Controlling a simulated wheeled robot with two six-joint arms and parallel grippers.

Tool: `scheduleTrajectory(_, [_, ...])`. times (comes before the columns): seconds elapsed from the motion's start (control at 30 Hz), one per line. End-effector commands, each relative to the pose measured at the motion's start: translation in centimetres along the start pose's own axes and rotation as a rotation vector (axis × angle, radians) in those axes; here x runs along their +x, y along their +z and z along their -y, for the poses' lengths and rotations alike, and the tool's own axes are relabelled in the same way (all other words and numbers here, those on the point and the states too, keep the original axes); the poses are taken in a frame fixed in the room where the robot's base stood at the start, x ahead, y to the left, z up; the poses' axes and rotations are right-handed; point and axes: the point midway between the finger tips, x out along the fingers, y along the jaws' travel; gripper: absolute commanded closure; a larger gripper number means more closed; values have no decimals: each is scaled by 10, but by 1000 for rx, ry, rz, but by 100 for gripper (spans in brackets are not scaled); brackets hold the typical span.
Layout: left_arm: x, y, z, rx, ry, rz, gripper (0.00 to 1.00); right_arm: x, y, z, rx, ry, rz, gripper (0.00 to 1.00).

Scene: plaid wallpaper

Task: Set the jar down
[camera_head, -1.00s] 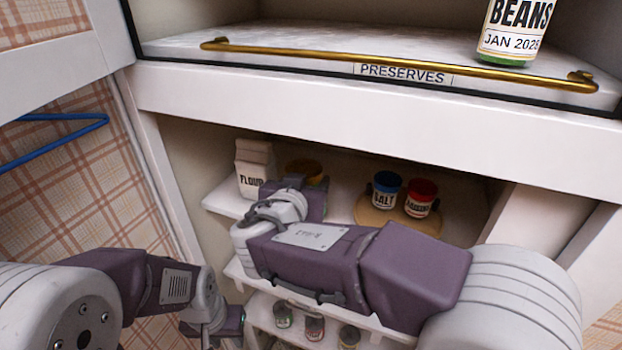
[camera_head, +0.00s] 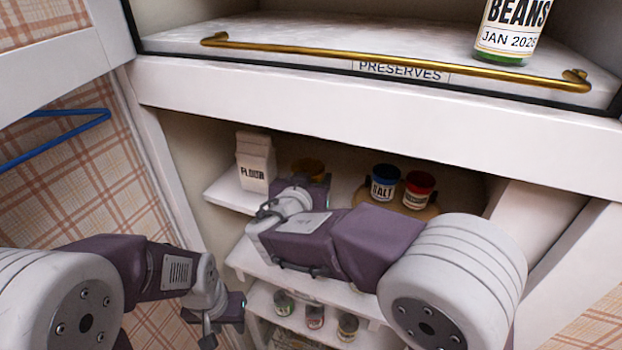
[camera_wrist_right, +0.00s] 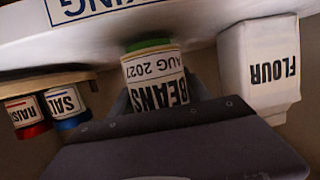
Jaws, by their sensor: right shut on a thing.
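The beans jar (camera_wrist_right: 155,72), labelled AUG 2027, is in my right gripper (camera_wrist_right: 160,97), whose grey fingers lie on both sides of it. The right wrist view is upside down; the jar's green base is at or very near the white shelf (camera_wrist_right: 200,22), and I cannot tell whether it touches.
A flour carton (camera_head: 255,163) stands left of the jar. Salt (camera_head: 382,183) and raisins (camera_head: 418,190) jars stand on a round wooden board to the right. Another beans jar (camera_head: 510,32) is on the upper shelf, behind a brass rail (camera_head: 400,64). Small jars (camera_head: 315,316) sit lower.

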Motion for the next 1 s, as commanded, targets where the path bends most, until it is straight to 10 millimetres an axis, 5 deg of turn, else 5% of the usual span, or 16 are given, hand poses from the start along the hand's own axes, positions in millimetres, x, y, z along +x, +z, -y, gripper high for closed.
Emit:
scheduleTrajectory(0.03, [3, 0, 0, 0, 0, 0, 64, 1, 2, 0, 1, 0, -1, 98])
scheduleTrajectory(0.07, [2, 0, 0, 0, 0, 0, 64, 0, 1, 0, 0, 0, 0, 36])
scheduleTrajectory(0.1, [1, 0, 0, 0, 0, 0, 64, 0, 0, 0, 0, 0, 0, 25])
scheduleTrajectory(0.53, [-9, -1, 0, 0, 0, 0, 64, -2, -6, 0, -1, 0, 0, 23])
scheduleTrajectory(1.0, [18, 2, 0, 0, 0, 0, 64, -100, -1, 2, 0, -5, -2, 23])
